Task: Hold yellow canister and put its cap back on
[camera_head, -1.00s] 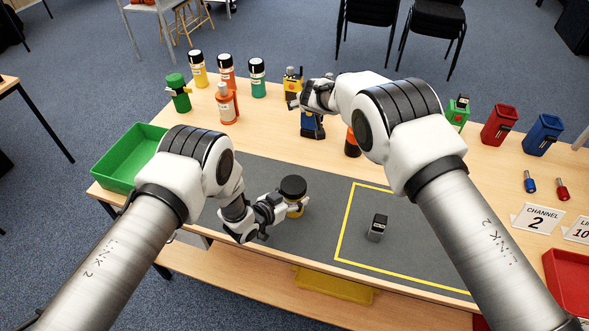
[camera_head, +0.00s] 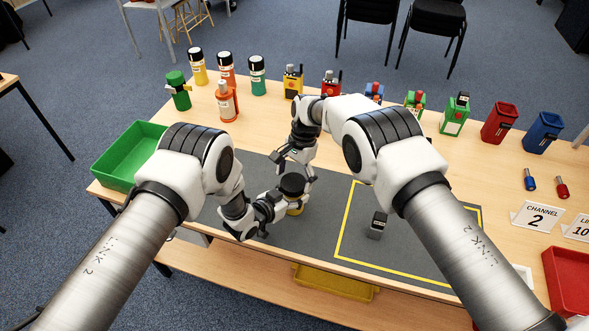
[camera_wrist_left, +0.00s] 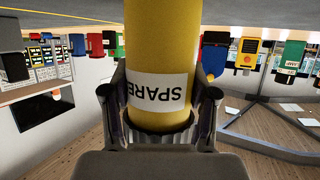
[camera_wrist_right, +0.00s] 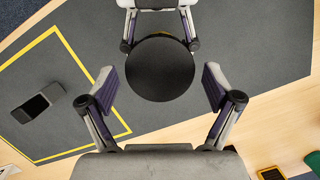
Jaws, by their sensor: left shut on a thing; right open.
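The yellow canister (camera_head: 296,209) stands upright on the grey mat with a black cap (camera_head: 292,184) on top. Whether the cap is fully seated cannot be told. My left gripper (camera_head: 284,206) is shut around the canister's side; in the left wrist view its fingers flank the yellow body (camera_wrist_left: 160,45) with an upside-down SPARE label (camera_wrist_left: 157,92). My right gripper (camera_head: 297,172) is open above the canister, pointing down. In the right wrist view its fingers (camera_wrist_right: 159,84) stand apart on both sides of the round black cap (camera_wrist_right: 160,68), with gaps, not touching it.
A small dark block (camera_head: 377,226) stands inside the yellow outline (camera_head: 340,232) on the mat. A green tray (camera_head: 131,157) is at the left. Several bottles, including an orange one (camera_head: 226,102), and radios (camera_head: 292,82) line the back. Red (camera_head: 500,123) and blue (camera_head: 543,133) bins stand right.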

